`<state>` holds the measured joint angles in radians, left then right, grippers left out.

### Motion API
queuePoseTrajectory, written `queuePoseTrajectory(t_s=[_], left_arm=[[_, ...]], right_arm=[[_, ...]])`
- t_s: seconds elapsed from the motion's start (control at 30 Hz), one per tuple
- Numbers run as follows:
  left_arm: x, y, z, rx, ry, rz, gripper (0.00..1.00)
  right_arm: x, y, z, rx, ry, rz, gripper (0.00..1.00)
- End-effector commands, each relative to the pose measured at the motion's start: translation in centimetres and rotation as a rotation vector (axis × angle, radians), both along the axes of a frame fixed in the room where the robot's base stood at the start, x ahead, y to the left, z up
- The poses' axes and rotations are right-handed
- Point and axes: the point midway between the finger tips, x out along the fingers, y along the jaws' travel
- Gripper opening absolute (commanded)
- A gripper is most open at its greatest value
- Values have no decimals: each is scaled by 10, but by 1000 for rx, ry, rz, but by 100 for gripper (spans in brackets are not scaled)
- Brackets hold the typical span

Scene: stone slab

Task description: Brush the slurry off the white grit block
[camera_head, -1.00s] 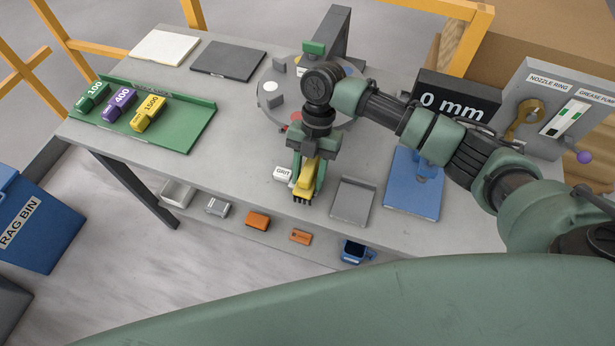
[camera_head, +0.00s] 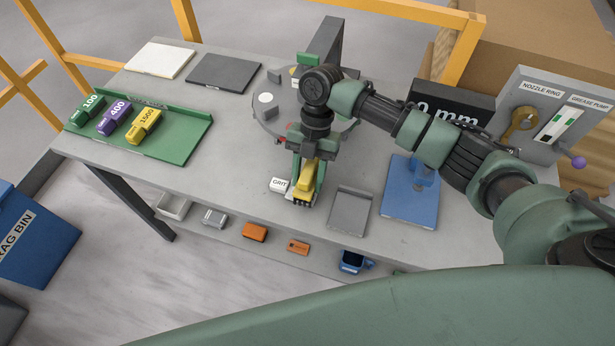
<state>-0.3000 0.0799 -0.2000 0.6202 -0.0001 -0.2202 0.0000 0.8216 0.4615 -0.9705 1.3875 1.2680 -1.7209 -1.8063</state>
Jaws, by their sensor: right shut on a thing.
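The white grit block (camera_head: 278,186), marked GRIT, sits on the stone slab bench near its front edge. My right gripper (camera_head: 307,172) points down just right of it, shut on a yellow brush (camera_head: 305,180) with dark bristles facing the front edge. The brush is beside the block; I cannot tell whether they touch. Slurry on the block is too small to make out. My left gripper is not in view.
A green tray (camera_head: 190,145) with several coloured numbered blocks lies at left. A round plate (camera_head: 265,118) stands behind my gripper, partly hidden. A grey tray (camera_head: 350,212) and a blue stand (camera_head: 405,203) lie to the right. Small items sit on a lower shelf.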

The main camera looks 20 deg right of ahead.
Motion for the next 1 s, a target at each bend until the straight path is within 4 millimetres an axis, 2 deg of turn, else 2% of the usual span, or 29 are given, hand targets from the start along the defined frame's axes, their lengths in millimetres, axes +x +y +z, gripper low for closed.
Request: queuePoseTrajectory(t_s=[0.1,0.43,1.0], left_arm=[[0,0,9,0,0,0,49],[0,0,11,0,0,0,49],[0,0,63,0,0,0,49]], right_arm=[[0,0,10,0,0,1,0],[-1,-1,11,1,-1,1,0],[-26,-38,48,1,1,0,0]])
